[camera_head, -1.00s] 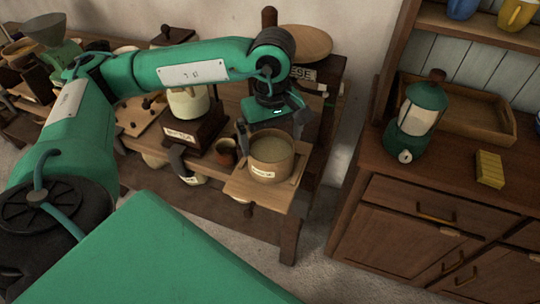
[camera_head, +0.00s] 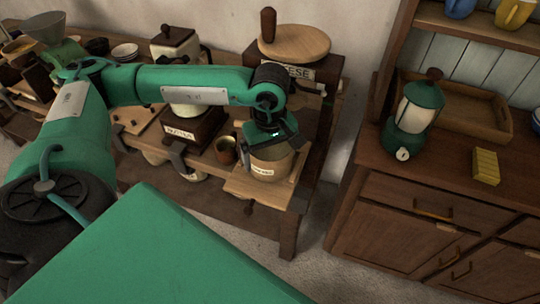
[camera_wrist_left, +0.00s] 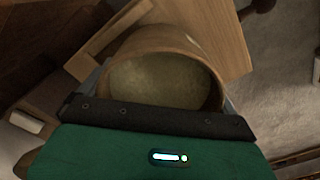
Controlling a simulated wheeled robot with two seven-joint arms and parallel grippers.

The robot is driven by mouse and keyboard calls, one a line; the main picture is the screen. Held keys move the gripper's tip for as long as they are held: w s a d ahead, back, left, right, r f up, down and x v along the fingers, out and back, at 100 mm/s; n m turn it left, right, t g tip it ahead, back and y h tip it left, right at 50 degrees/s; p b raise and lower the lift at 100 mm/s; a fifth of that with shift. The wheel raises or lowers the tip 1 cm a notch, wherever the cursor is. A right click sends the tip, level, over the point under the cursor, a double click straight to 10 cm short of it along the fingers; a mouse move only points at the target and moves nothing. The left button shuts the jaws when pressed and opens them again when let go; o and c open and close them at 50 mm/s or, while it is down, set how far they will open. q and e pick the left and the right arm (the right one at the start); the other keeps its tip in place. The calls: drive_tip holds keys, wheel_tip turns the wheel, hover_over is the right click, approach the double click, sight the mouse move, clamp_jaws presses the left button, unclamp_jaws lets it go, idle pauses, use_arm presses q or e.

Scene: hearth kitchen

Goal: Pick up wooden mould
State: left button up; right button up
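The wooden mould (camera_head: 270,166) is a round, pale wooden tub with a small white label, standing on a wooden board at the right end of the low bench. In the left wrist view the mould (camera_wrist_left: 168,42) fills the middle, with a dull greenish-beige mass inside. My left gripper (camera_head: 272,140) is right over the mould, its body hiding most of the rim. In the wrist view its grey fingers show at the left and right of the mould and seem open around it. Whether they touch its wall is hard to see. My right gripper is not in view.
A small brown cup (camera_head: 226,151) stands close left of the mould, with a labelled dark wooden box (camera_head: 190,130) beyond it. Behind is a box marked "ESE" with a round wooden lid (camera_head: 295,42). A cabinet with a green lantern (camera_head: 414,118) stands to the right.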

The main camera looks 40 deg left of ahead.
use_arm(q)
drive_tip(key=c, duration=0.3)
